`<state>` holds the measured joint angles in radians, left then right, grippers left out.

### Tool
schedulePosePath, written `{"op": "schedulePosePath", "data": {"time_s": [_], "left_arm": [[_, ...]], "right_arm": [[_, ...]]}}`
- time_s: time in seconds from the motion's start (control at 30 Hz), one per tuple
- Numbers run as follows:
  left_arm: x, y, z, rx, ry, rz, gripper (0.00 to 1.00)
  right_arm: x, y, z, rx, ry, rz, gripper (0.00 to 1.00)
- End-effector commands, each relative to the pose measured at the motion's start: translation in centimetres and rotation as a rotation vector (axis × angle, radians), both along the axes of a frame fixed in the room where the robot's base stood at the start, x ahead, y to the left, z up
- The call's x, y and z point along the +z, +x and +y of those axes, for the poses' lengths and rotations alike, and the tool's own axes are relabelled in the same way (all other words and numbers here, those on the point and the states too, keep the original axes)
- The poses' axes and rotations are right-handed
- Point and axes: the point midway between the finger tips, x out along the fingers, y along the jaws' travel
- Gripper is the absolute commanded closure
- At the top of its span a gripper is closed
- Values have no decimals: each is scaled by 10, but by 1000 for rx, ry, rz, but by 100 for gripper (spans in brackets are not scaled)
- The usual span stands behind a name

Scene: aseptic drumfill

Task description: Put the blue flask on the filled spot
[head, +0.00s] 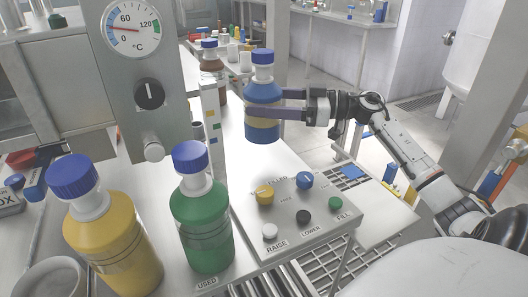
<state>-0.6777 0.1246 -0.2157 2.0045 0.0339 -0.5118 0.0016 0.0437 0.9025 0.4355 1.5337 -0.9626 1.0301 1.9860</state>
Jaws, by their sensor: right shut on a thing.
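The blue flask (263,93) has a blue cap and a tan band low on its body. My right gripper (283,104) comes in from the right and is shut on the flask's body, holding it upright. The flask is over the far part of the white panel; whether its base touches the surface is hard to tell. A partly readable label, seemingly the filled spot's (268,171), lies nearer than the flask, behind the yellow knob. My left gripper is not in view.
A green flask (203,222) stands at the USED label, and a yellow flask (112,240) stands left of it. A panel with knobs and buttons (304,217) is in front. A gauge column (143,70) rises at left. A brown flask (212,62) stands behind.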

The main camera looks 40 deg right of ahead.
Motion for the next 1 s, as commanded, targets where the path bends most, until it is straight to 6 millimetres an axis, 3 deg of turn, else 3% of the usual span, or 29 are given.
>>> {"op": "schedulePosePath", "data": {"time_s": [0.2,0.43,0.63,1.0], "left_arm": [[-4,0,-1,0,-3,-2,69],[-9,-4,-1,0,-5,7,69],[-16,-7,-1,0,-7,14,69],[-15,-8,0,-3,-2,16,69]], "right_arm": [[-35,0,0,-1,4,-5,78],[-51,0,0,-1,3,-5,78],[-77,0,0,-2,5,-6,78],[-81,0,0,0,1,-6,78]]}}
